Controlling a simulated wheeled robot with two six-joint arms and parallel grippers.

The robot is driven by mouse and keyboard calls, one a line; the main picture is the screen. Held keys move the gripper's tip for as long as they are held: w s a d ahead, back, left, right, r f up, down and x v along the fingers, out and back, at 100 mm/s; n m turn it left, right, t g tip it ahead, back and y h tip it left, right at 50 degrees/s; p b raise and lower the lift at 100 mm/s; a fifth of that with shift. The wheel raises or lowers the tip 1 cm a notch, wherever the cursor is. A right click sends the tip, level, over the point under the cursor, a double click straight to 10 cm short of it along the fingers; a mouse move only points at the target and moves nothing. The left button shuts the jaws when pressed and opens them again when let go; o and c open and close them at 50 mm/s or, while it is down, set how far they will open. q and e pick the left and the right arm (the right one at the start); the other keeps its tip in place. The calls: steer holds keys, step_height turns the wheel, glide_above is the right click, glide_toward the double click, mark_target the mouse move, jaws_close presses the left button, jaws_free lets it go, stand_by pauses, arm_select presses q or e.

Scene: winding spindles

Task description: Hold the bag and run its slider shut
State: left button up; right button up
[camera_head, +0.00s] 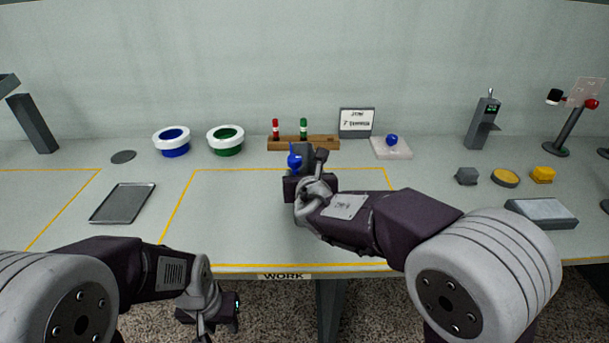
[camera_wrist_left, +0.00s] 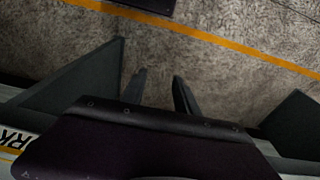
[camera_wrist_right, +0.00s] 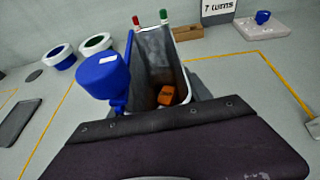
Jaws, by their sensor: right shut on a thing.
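The grey, open-mouthed bag (camera_wrist_right: 153,52) stands upright in the right wrist view with an orange block (camera_wrist_right: 166,95) inside it. A blue slider piece with a broad head (camera_wrist_right: 103,76) sits at the bag's left side; it also shows in the head view (camera_head: 294,160). My right gripper (camera_head: 305,178) is over the work area, shut on the bag; its fingertips are mostly hidden. My left gripper (camera_head: 213,325) hangs in front of and below the table edge. In the left wrist view its fingers (camera_wrist_left: 160,90) are apart, with nothing between them.
A grey tray (camera_head: 123,203) lies left of the taped work area. Blue (camera_head: 171,142) and green (camera_head: 225,140) white-rimmed bowls, a wooden rack (camera_head: 303,143) and a white pad (camera_head: 391,148) with a blue piece stand behind. The left part of the work area is clear.

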mark_target(294, 163)
arm_select(q)
steer(key=w+d+r+n+g+h, duration=0.2)
steer(key=w+d+r+n+h, duration=0.15)
steer(key=d+r+n, duration=0.4)
steer(key=w+d+r+n+g+h, duration=0.1)
steer(key=w+d+r+n+h, duration=0.1)
steer(key=d+r+n+h, duration=0.35)
steer(key=w+a+r+n+t+h, duration=0.3)
steer(key=w+r+n+h, duration=0.1)
steer(key=w+r, duration=0.35)
steer(key=w+a+r+n+t+h, duration=0.2)
steer(key=w+r+n+t+h, duration=0.15)
steer(key=w+r, duration=0.4)
steer(key=x, duration=1.1)
steer(key=shift+d+r+h, duration=0.35)
steer(key=shift+d+r, duration=0.1)
steer(key=shift+r, duration=0.25)
steer(key=shift+s, duration=0.15)
jaws_close()
